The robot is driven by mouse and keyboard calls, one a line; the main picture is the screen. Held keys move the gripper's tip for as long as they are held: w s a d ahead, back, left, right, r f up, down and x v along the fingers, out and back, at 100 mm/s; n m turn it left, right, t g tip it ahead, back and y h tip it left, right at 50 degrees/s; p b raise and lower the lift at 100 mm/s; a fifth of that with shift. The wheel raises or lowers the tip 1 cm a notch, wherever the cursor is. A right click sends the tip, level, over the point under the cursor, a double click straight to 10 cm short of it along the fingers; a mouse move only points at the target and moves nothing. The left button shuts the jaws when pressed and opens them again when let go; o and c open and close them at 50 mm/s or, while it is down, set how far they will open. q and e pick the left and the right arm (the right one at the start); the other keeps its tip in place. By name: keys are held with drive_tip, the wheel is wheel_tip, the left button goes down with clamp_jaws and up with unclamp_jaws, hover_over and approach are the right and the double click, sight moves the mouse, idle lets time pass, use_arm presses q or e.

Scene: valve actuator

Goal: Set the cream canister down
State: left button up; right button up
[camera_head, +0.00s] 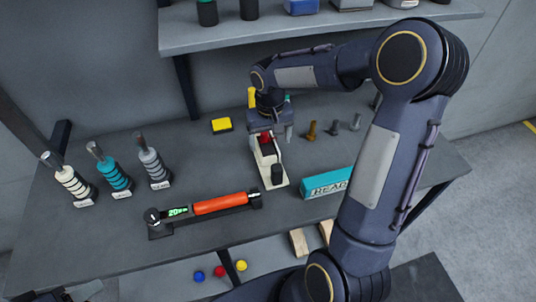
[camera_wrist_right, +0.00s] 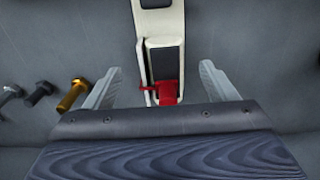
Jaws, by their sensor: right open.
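A cream-bodied device (camera_head: 267,155) with a red part and black parts stands on the grey bench, under my right gripper (camera_head: 268,132). In the right wrist view, the cream body (camera_wrist_right: 177,27) and its red part (camera_wrist_right: 167,92) lie between the spread fingers of the right gripper (camera_wrist_right: 162,80), with a gap on both sides. The right gripper is open and holds nothing. A cream ribbed piece (camera_head: 75,184) stands upright at the bench's left; I cannot tell which of these is the canister. A dark part of my left arm shows at the lower left corner; its jaws are unclear.
Teal (camera_head: 115,176) and grey (camera_head: 151,164) ribbed pieces stand at left. An orange-handled tool (camera_head: 220,203) lies in front. A teal box (camera_head: 327,184) and several bolts (camera_head: 333,128) are at right. A shelf (camera_head: 215,37) overhangs the back.

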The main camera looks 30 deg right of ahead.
sight(269, 150)
wheel_tip(269, 150, down, 5)
drive_tip(key=shift+a+r+p, duration=0.1)
drive_tip(key=shift+p, duration=0.4)
drive_tip(key=shift+r, duration=0.1)
drive_tip(key=c, duration=1.4)
